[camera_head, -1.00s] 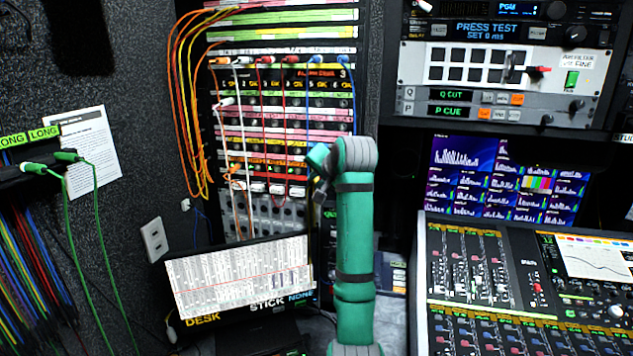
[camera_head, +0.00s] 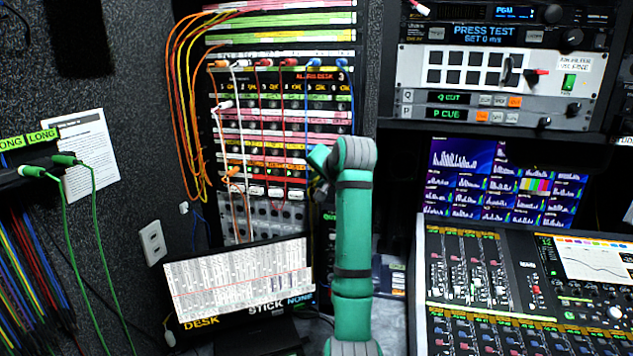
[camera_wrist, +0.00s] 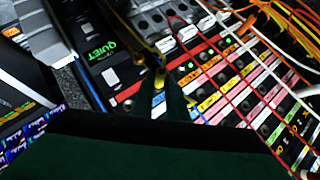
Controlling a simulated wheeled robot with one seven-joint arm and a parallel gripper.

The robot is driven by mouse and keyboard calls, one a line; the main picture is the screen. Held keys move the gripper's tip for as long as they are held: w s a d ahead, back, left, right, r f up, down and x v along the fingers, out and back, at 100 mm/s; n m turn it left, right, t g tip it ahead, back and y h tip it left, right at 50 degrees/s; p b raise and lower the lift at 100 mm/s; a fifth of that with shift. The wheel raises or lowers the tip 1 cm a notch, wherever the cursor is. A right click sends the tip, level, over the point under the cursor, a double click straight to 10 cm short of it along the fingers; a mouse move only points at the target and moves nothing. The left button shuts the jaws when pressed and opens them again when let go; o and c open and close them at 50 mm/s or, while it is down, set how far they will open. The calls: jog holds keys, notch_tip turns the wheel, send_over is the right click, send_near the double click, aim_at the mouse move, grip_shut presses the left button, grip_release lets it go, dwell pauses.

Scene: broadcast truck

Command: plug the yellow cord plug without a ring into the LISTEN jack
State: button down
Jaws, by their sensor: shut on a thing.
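My gripper (camera_wrist: 163,84) is shut on a yellow cord plug (camera_wrist: 160,76) in the wrist view, in front of the jack panel. The yellow cord (camera_wrist: 126,27) runs up and left from it. Whether the plug has a ring is too small to tell. The plug's tip lies close to a red strip of the panel; I cannot tell whether it touches a jack. No LISTEN label is readable, so I cannot pick out that jack. In the head view my gripper (camera_head: 319,180) is partly hidden by my wrist, at the panel's lower right.
A black box marked QUIET (camera_wrist: 97,52) is left of my gripper. A monitor (camera_head: 240,280) stands below the panel. A mixing console (camera_head: 520,285) is at right.

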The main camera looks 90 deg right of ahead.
jog(key=shift+s+d, duration=0.1)
jog(key=shift+d, duration=0.4)
jog(key=c, duration=1.7)
grip_release()
jog(key=shift+o, duration=0.2)
jog(key=shift+s, duration=0.1)
jog(key=v, duration=1)
jog(key=shift+s+a+r, duration=0.15)
jog(key=shift+s+a, duration=0.05)
jog(key=shift+a, duration=0.1)
